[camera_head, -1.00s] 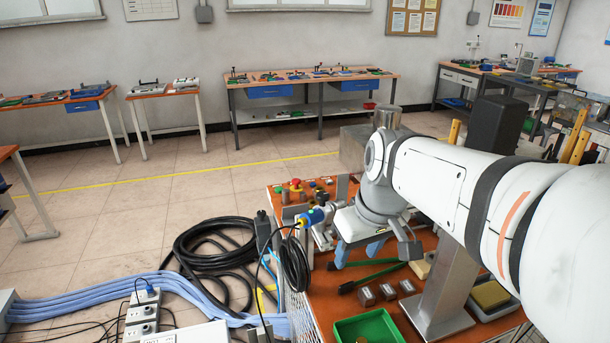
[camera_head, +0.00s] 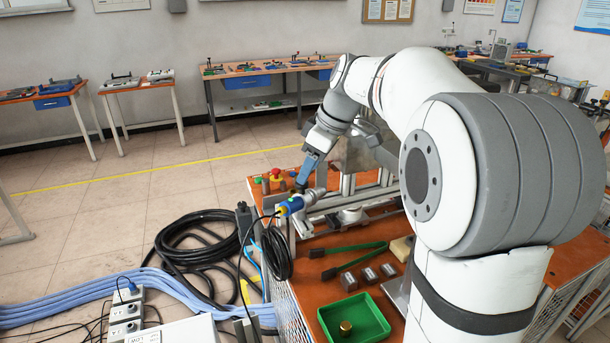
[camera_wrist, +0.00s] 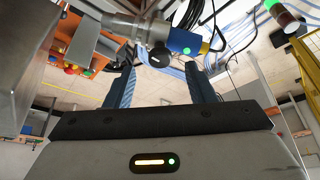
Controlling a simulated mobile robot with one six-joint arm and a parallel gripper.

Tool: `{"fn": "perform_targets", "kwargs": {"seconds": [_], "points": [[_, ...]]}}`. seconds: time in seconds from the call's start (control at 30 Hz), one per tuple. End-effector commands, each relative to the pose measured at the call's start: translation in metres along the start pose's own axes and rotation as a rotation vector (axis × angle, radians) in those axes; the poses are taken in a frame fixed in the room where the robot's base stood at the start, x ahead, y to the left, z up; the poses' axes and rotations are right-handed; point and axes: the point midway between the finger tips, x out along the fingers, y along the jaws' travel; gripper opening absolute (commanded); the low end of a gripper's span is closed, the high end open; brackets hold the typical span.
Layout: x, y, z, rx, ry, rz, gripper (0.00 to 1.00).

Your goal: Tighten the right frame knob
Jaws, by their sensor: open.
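In the wrist view a round black knob (camera_wrist: 160,57) with a small white mark sits at the end of a metal fitting, ahead of my gripper (camera_wrist: 160,70). The gripper's two blue fingers are apart, one on each side of the knob's line. I cannot tell whether they touch it. In the head view my gripper (camera_head: 307,172) points down at the left end of the metal frame (camera_head: 345,200), just above the blue-and-yellow connector (camera_head: 291,206). The knob is mostly hidden there by the fingers.
The blue connector (camera_wrist: 184,42) is close to the right finger in the wrist view. Red and yellow buttons (camera_head: 276,174) stand just left of the gripper. Green-handled tongs (camera_head: 345,262), metal blocks (camera_head: 368,275) and a green tray (camera_head: 355,320) lie on the orange table. Black cables (camera_head: 200,240) coil on the floor.

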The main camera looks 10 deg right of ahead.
Motion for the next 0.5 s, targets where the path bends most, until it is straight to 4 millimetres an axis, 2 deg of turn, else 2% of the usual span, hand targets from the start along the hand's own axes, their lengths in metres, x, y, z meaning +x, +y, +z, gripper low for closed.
{"fn": "perform_targets", "kwargs": {"seconds": [0.1, 0.2, 0.5], "points": [[0.017, -0.001, 0.0, 0.0, -0.001, -0.002, 0.5], [0.027, -0.001, 0.0, 0.0, 0.0, 0.0, 0.5], [0.033, 0.0, 0.0, 0.001, 0.0, 0.001, 0.5]]}}
